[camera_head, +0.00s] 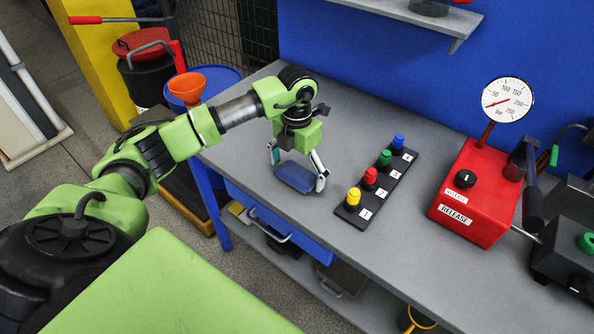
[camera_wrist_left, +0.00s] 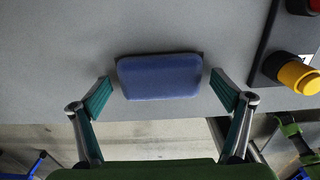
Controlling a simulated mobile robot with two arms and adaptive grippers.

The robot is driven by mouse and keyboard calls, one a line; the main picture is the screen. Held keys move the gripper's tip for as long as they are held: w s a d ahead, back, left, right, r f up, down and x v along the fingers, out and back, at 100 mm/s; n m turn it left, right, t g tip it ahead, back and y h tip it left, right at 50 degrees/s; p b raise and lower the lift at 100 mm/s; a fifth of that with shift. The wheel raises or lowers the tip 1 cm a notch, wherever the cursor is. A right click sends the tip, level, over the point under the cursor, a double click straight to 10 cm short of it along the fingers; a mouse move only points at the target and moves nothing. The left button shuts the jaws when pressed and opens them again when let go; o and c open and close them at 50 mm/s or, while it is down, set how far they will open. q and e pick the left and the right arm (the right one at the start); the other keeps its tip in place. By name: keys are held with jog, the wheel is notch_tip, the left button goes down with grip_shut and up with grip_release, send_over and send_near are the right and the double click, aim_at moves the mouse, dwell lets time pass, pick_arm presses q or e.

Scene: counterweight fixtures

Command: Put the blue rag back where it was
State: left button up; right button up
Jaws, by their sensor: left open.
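The blue rag (camera_head: 296,177) is a flat, folded pad on the grey workbench top, close to its front edge. My left gripper (camera_head: 298,180) is over it with the fingers spread, one on each side of the rag. In the left wrist view the rag (camera_wrist_left: 159,77) lies just beyond and between the open fingertips (camera_wrist_left: 166,95), with a gap on both sides. Neither finger appears to touch it. The right gripper is not in view.
A black strip (camera_head: 378,190) with yellow, red, green and blue knobs lies right of the rag. A red box (camera_head: 476,195) with a gauge (camera_head: 507,99) stands further right. A shelf (camera_head: 410,14) overhangs the back. Bare bench (camera_head: 350,120) lies behind the rag.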

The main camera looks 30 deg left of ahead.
aim_at(297, 173)
pick_arm(q)
notch_tip(297, 173, up, 12)
jog(key=b, duration=0.2)
jog(key=shift+r, duration=0.15)
dwell(0.5)
jog(key=shift+s, duration=0.1)
